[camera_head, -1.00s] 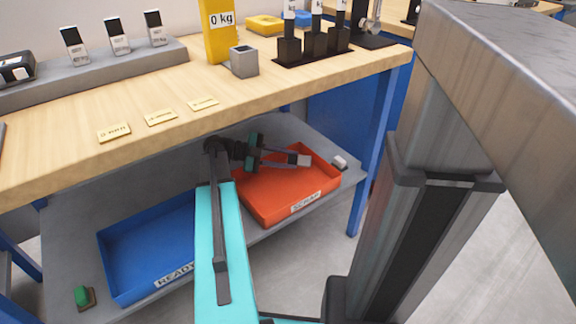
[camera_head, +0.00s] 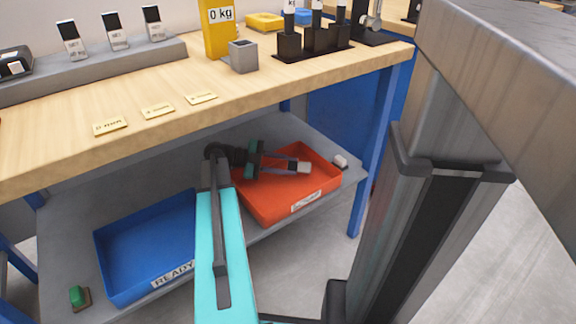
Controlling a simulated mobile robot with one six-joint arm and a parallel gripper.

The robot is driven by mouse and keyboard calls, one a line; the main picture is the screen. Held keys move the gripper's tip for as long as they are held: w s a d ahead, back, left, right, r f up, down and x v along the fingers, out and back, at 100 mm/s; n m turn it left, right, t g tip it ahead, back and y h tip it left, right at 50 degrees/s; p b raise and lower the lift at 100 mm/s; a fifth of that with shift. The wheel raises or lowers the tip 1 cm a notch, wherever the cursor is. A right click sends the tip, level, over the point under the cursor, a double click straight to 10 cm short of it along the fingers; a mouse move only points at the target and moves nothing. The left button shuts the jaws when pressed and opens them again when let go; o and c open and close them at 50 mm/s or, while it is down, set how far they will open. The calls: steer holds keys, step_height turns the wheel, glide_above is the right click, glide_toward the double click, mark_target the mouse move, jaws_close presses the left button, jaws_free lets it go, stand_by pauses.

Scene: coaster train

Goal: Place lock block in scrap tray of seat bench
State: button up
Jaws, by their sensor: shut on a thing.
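The red-orange tray (camera_head: 268,213) labelled SCRAP stands on the bench's lower shelf, under the worktop. My gripper (camera_head: 299,167) reaches in from the left over this tray, with its fingers pointing right. It is shut on a small pale block (camera_head: 305,167), likely the lock block. The block is over the right part of the tray, within its outline. I cannot tell whether it hangs above the tray floor or touches it. The fingers partly hide the block.
A blue tray (camera_head: 112,276) labelled READY stands left on the grey shelf (camera_head: 68,215). A green-topped piece (camera_head: 78,295) lies at the shelf's front left. A small white piece (camera_head: 341,162) lies right of the scrap tray. The worktop edge (camera_head: 185,127) overhangs the shelf; a blue leg (camera_head: 375,165) stands right.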

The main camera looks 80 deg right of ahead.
steer(key=shift+f+b, duration=0.25)
steer(key=shift+b, duration=0.1)
steer(key=o, duration=1.2)
steer(key=shift+c, duration=0.2)
steer(key=shift+r, duration=0.15)
steer(key=shift+r+p, duration=0.55)
steer(key=shift+p, duration=0.35)
steer(key=p+v, duration=0.3)
steer(key=v, duration=0.9)
steer(key=shift+f, duration=0.2)
